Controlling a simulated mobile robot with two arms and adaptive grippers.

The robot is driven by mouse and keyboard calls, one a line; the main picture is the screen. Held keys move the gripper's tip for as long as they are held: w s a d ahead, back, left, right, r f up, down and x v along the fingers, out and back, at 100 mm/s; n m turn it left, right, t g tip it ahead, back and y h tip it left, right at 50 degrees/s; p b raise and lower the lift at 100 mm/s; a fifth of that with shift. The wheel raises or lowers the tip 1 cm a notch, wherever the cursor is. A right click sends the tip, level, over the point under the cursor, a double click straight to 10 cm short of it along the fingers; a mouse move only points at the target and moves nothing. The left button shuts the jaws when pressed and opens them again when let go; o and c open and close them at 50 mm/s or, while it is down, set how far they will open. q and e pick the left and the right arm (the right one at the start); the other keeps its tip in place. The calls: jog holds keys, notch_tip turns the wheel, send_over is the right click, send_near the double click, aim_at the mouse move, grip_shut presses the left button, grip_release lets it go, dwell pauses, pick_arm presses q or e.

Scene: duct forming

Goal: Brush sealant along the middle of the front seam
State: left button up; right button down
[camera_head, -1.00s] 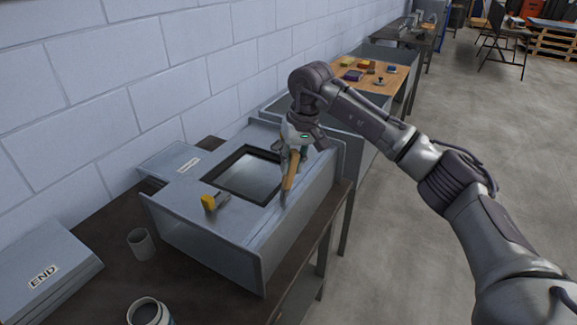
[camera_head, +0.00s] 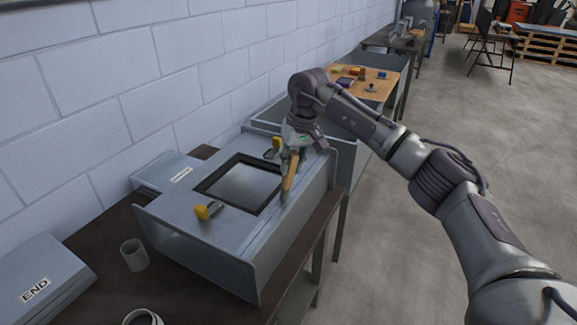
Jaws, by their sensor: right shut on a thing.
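A grey sheet-metal duct (camera_head: 208,228) lies on the dark bench, with a dark-framed square opening (camera_head: 240,184) in its top. The front seam (camera_head: 262,232) runs along the top near the duct's right long edge. My right gripper (camera_head: 291,160) is over the far part of that edge, shut on a wooden-handled brush (camera_head: 289,181). The brush points down, with its tip at or just above the seam; I cannot tell whether it touches. My left gripper is not in view.
A yellow-ended tool (camera_head: 208,210) lies on the duct near the opening. A grey cup (camera_head: 134,254), a rimmed container (camera_head: 142,318) and a stack of panels marked END (camera_head: 42,278) are on the bench (camera_head: 190,303). A wooden-topped table (camera_head: 372,88) with small items is farther back.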

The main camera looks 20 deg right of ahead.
jog(key=shift+w+d+f, duration=0.1)
jog(key=shift+d, duration=0.15)
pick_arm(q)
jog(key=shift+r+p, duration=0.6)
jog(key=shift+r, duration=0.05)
pick_arm(e)
jog(key=shift+w+d, duration=1)
jog(key=shift+d, duration=0.3)
jog(key=shift+w, duration=0.1)
pick_arm(q)
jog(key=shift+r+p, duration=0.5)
jog(key=shift+p, duration=0.05)
pick_arm(e)
jog(key=shift+w+d, duration=0.9)
jog(key=shift+d, duration=0.2)
